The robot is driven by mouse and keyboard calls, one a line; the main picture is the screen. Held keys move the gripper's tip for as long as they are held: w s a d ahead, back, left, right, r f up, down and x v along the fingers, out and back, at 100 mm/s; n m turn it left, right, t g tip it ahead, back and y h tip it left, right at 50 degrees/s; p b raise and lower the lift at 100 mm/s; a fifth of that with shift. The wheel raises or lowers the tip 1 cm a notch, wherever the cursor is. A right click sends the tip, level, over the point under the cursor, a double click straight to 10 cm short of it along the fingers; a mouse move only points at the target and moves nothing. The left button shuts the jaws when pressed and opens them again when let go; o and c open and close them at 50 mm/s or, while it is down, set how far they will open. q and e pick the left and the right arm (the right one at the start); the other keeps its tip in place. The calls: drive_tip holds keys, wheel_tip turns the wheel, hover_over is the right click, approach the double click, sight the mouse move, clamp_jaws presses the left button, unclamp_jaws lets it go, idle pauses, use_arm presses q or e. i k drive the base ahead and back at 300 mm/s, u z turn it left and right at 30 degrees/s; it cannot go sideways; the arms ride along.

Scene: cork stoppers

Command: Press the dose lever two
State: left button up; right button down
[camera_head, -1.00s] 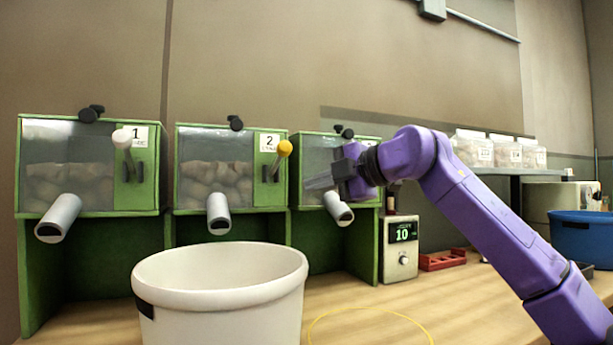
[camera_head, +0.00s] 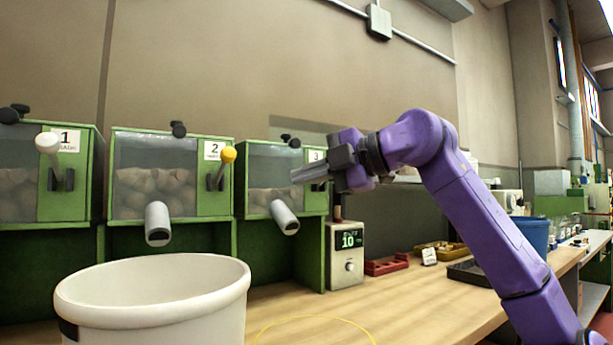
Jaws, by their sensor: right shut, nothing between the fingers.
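The dose lever two (camera_head: 226,160) has a yellow knob and stands tilted up on the right side of the green dispenser marked 2 (camera_head: 155,178). The dispenser's window shows cork-like pieces, and a pale spout (camera_head: 157,223) points down at its front. My right gripper (camera_head: 296,175) is shut and empty. It is to the right of the yellow knob, in front of the dispenser marked 3 (camera_head: 262,165), with its fingers pointing left and a gap to the lever. It covers part of dispenser 3, and I cannot make out that lever. My left gripper is not in view.
Dispenser 1 (camera_head: 45,210) with a white-knobbed lever (camera_head: 48,146) is at the left. A large white bucket (camera_head: 150,290) stands in front. A display box reading 10 (camera_head: 347,257) and a red tray (camera_head: 386,265) are to the right on the wooden bench (camera_head: 420,300).

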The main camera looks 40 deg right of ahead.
sight(228, 155)
drive_tip(key=k, duration=1)
